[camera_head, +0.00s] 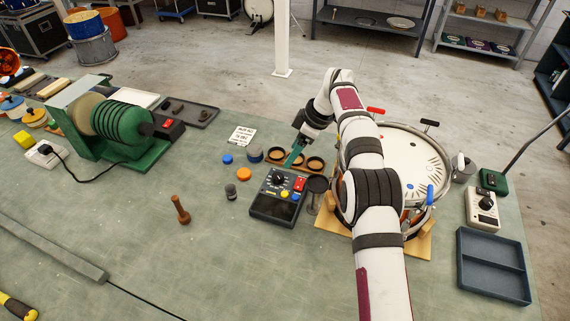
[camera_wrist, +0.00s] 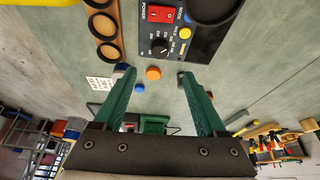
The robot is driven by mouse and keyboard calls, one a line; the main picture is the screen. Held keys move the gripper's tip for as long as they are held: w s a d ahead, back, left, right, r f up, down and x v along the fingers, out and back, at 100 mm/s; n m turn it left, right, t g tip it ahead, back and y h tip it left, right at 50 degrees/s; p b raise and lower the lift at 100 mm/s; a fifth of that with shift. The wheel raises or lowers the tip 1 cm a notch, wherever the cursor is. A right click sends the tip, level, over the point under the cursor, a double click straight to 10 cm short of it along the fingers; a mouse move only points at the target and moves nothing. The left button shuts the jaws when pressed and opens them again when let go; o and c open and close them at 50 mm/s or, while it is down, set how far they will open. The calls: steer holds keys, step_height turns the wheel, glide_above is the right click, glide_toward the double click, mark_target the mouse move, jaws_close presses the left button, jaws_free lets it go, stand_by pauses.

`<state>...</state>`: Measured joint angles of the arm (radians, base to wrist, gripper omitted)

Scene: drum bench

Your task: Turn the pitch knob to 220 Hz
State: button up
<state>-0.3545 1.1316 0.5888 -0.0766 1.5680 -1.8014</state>
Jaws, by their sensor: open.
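The dark control box (camera_head: 276,210) stands on the bench left of the drum. It carries a black knob (camera_head: 279,178) with small white scale marks, a red switch and a yellow button. The knob also shows in the wrist view (camera_wrist: 159,46), top centre; its scale numbers and pointer are too small to read surely. My gripper (camera_head: 292,157) is over the far side of the box in the head view. In the wrist view its two green fingers (camera_wrist: 157,74) are wide apart with nothing between them. The knob lies beyond the fingertips, apart from them.
A wooden holder with dark round cups (camera_head: 296,161) sits just behind the box. Orange (camera_head: 243,173) and blue (camera_head: 227,158) caps and a grey-black cylinder (camera_head: 231,191) lie left of it. The drum (camera_head: 405,165) stands right, beside my arm.

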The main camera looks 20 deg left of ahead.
steer(key=v, duration=0.4)
steer(key=shift+d+r, duration=0.15)
steer(key=shift+r, duration=0.2)
steer(key=m+t+h, duration=0.3)
steer(key=m+t, duration=0.2)
steer(key=m, duration=1.1)
glide_toward(278, 176)
steer(key=x, duration=0.8)
steer(key=shift+w+f, duration=0.2)
steer(key=shift+f, duration=0.15)
steer(key=shift+c, duration=0.3)
